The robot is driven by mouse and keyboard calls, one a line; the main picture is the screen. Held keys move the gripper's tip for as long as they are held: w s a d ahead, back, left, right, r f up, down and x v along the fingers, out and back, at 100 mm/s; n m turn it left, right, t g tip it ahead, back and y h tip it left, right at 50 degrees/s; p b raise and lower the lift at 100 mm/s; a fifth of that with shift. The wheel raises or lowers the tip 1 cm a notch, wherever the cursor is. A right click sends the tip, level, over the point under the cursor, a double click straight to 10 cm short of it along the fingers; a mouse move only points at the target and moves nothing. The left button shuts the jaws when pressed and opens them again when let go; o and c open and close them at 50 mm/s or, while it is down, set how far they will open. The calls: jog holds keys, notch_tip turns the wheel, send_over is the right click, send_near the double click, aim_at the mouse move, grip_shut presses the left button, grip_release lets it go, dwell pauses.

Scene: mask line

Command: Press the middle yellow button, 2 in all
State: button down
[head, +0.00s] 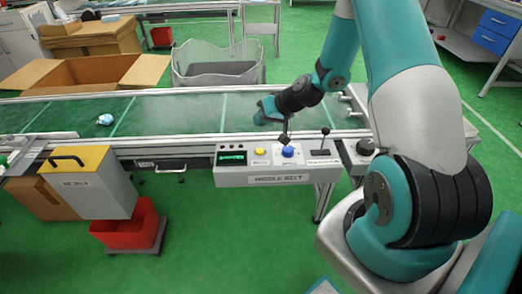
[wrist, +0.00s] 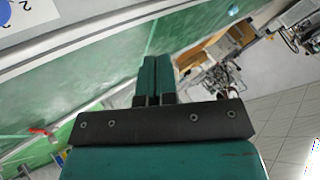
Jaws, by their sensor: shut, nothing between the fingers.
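The control panel labelled MIDDLE BELT (head: 278,180) stands at the near side of the belt in the head view. Its yellow button (head: 260,151) shows left of the blue button (head: 288,152). My gripper (head: 262,114) is above the belt, behind and above the panel, apart from the yellow button. A dark part hangs above the blue button; I cannot tell what it is. In the wrist view my gripper (wrist: 154,80) has its teal fingers together, with nothing between them. The yellow button does not show in the wrist view.
A green display (head: 232,157) is left of the yellow button, and a black lever (head: 324,132) stands to the right of the blue one. A small blue and white item (head: 105,119) lies on the belt (head: 170,116). A yellow-topped reject box (head: 88,180) is at left.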

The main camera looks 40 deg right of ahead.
aim_at(261, 149)
jog(key=shift+f+b, duration=3.1)
jog(key=shift+f, duration=1.2)
jog(key=shift+f, duration=0.1)
jog(key=shift+f+b, duration=0.3)
jog(key=shift+b, duration=0.05)
jog(key=shift+f+b, duration=0.3)
jog(key=shift+f, duration=0.15)
jog(key=shift+r+p, duration=0.65)
jog(key=shift+r, duration=0.25)
notch_tip(261, 149, up, 5)
jog(key=p, duration=0.3)
jog(key=shift+p, duration=0.4)
